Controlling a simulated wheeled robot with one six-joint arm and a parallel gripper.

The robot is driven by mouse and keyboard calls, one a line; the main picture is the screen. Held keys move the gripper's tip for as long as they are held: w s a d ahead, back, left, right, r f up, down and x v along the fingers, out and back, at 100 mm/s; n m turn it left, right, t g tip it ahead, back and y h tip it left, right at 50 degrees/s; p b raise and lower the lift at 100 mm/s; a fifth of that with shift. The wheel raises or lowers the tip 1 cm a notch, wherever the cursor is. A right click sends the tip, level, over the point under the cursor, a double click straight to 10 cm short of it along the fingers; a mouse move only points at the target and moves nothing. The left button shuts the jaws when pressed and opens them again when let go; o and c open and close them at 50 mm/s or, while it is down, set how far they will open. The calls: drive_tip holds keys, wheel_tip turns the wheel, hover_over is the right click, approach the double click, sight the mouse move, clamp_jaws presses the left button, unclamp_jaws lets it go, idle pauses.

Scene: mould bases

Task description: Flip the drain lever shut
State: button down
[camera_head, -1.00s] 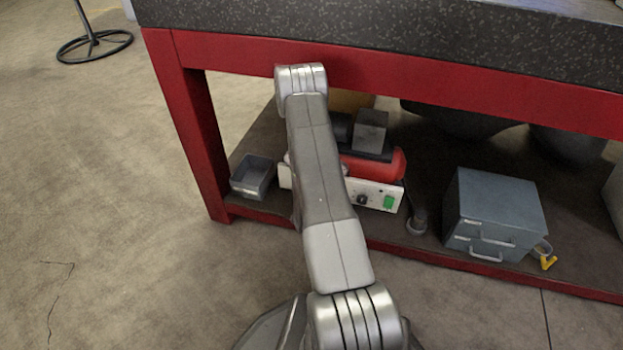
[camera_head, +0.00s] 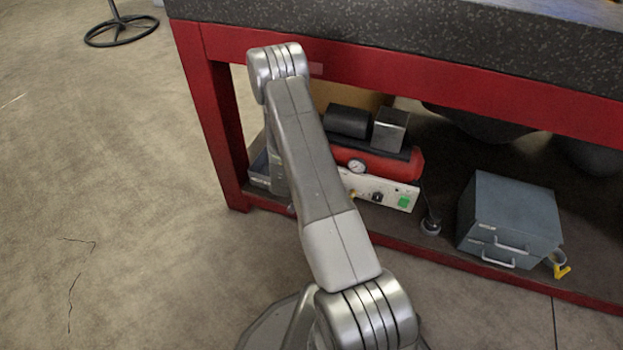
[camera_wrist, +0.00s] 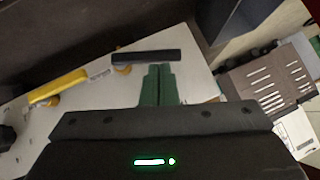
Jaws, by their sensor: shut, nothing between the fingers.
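In the wrist view my gripper (camera_wrist: 159,68) is shut and empty, its two green fingers together over a white panel (camera_wrist: 105,95). A lever with a black handle (camera_wrist: 146,57) lies just beyond the fingertips, its brass-coloured pivot near its left end. Whether the fingertips touch it I cannot tell. A second lever with a yellow handle (camera_wrist: 58,88) lies on the left part of the panel, also with brass-coloured fittings. No label shows which one is the drain lever. In the head view my arm hides the gripper, and neither lever can be made out.
In the head view a red bench frame (camera_head: 440,81) carries a dark speckled top (camera_head: 400,35). Its lower shelf holds a red compressor (camera_head: 385,165) and a grey drawer cabinet (camera_head: 510,215). In the wrist view a brown slotted panel (camera_wrist: 268,80) lies right.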

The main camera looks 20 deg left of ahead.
drive_tip(key=shift+a+f+h, duration=0.15)
drive_tip(key=shift+a+h, duration=0.1)
drive_tip(key=shift+h, duration=0.05)
drive_tip(key=shift+r+p, duration=0.5)
drive_tip(key=shift+r, duration=0.35)
